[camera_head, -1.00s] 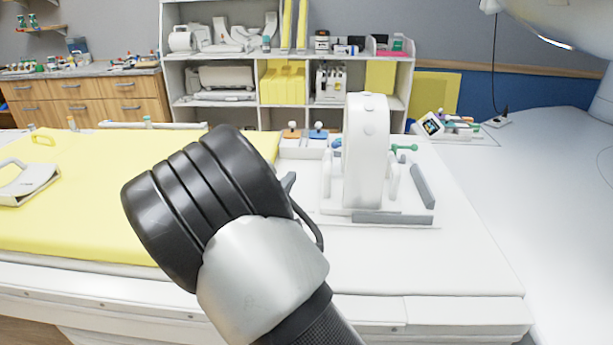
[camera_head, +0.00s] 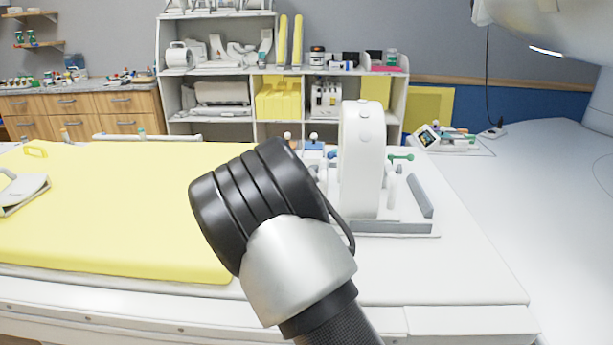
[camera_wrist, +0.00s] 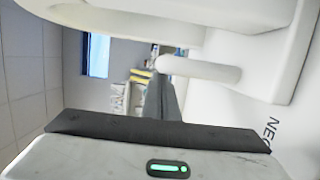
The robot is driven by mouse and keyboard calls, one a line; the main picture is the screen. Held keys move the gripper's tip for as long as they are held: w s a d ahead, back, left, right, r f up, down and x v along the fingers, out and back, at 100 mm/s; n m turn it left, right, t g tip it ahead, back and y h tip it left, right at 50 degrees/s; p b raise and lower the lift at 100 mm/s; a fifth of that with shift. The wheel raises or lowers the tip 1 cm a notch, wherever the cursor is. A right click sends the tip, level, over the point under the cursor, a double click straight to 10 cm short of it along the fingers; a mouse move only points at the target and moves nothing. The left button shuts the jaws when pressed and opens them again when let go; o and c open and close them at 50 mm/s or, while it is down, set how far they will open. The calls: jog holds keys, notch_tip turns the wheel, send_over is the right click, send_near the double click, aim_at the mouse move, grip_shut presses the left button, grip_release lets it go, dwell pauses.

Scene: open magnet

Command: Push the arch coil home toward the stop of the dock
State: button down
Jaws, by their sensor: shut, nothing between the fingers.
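The arch coil (camera_head: 361,165) is a tall white arch standing upright on the dock, right of centre in the head view. The dock (camera_head: 405,212) is a low white base on the table with a grey bar, the stop (camera_head: 420,196), on its right and another along its front edge. A gap shows between coil and stop. My wrist is left of and in front of the coil; it hides my fingertips in the head view. In the wrist view my gripper (camera_wrist: 160,92) is shut and empty, below a white rounded post (camera_wrist: 200,68). Contact with the coil cannot be told.
A yellow mat (camera_head: 110,215) covers the table's left part, with a white coil (camera_head: 22,192) on it. Coloured small parts (camera_head: 314,142) sit behind the dock. The white table (camera_head: 455,265) is clear in front and right. Shelves (camera_head: 230,110) stand behind.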

jog(key=d+p, duration=0.1)
jog(key=d, duration=0.6)
jog(key=shift+d, duration=0.25)
jog(key=shift+a, duration=0.25)
